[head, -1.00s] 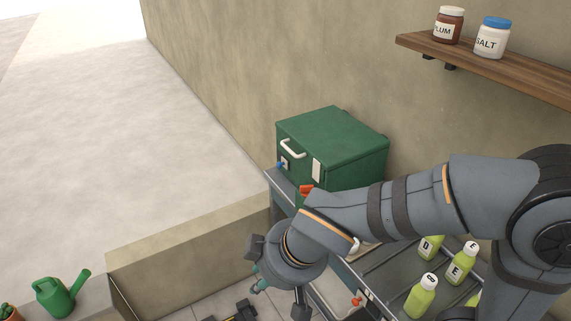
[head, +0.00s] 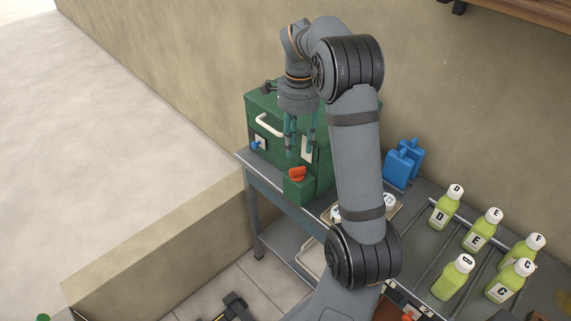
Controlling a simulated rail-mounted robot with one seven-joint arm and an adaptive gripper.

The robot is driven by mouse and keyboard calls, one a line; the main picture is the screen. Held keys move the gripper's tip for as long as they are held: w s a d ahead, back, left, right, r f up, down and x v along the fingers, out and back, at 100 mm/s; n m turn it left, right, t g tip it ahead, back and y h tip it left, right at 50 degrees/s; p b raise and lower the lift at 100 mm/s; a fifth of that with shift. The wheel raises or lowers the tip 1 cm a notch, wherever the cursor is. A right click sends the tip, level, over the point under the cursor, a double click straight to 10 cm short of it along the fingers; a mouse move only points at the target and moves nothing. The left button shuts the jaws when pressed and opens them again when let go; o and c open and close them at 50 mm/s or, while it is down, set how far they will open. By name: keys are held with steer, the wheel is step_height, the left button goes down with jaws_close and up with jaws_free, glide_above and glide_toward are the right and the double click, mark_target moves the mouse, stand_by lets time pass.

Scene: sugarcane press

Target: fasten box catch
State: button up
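The green box (head: 262,108) stands on the grey table against the wall, with its lid down. Its front has a white handle (head: 268,127), a small plate with a blue part (head: 255,145) at left, and a pale upright strip (head: 307,148) at right. I cannot tell which of these is the catch or whether it is fastened. An orange-red knob (head: 297,174) sits on a small green block (head: 299,190) in front of the box. My gripper (head: 300,148) points down before the box front, above the knob, its two teal fingers apart and nothing visible between them.
My arm hides the box's right side. Blue jugs (head: 402,163) stand on the table right of the box. Several green-yellow bottles (head: 446,208) stand on the rails at right. A low wall (head: 160,245) lies at left. The floor in front holds a dark object (head: 233,307).

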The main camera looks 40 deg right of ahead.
mark_target(297, 170)
step_height(297, 170, down, 9)
steer(key=shift+s+f, duration=0.1)
stand_by(0.4)
jaws_close()
stand_by(0.4)
